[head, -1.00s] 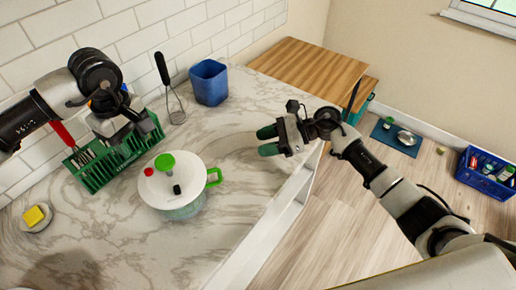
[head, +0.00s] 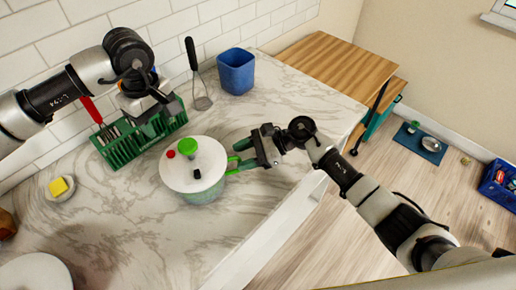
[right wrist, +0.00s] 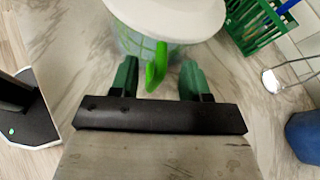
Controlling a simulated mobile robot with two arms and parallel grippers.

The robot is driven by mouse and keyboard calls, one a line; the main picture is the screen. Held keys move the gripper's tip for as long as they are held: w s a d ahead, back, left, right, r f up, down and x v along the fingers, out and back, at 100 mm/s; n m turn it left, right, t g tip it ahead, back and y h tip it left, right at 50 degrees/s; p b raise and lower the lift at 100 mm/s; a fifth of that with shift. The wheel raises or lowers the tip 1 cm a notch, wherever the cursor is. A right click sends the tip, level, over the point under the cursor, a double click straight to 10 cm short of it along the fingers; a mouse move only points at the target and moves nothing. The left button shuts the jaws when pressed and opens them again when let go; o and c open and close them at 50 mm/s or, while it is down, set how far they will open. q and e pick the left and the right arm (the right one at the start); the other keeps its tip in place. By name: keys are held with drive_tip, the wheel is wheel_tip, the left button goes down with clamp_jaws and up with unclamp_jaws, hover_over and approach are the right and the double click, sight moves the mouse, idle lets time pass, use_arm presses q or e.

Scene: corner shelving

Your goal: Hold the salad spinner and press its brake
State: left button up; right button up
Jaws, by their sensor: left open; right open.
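The salad spinner (head: 197,178) stands upright on the marble counter. It has a white lid, a green knob (head: 187,147) on top, a red button (head: 170,154), a black button (head: 197,174) and a green side handle (head: 234,166). My right gripper (head: 244,155) is at the handle. In the right wrist view the green handle (right wrist: 156,66) lies between the two open green fingers (right wrist: 158,80), with gaps on both sides. My left gripper (head: 160,110) is over the green rack, behind and left of the spinner; its fingertips are partly hidden.
A green dish rack (head: 118,149) with utensils stands against the wall. A yellow sponge (head: 59,187) on a dish and a white plate (head: 35,272) are at left. The counter in front is clear.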

drive_tip(key=shift+a+f, duration=0.15)
drive_tip(key=shift+a, duration=0.25)
clamp_jaws()
idle(0.4)
drive_tip(key=shift+c, duration=0.7)
unclamp_jaws()
clamp_jaws()
use_arm(q)
drive_tip(key=shift+c, duration=0.4)
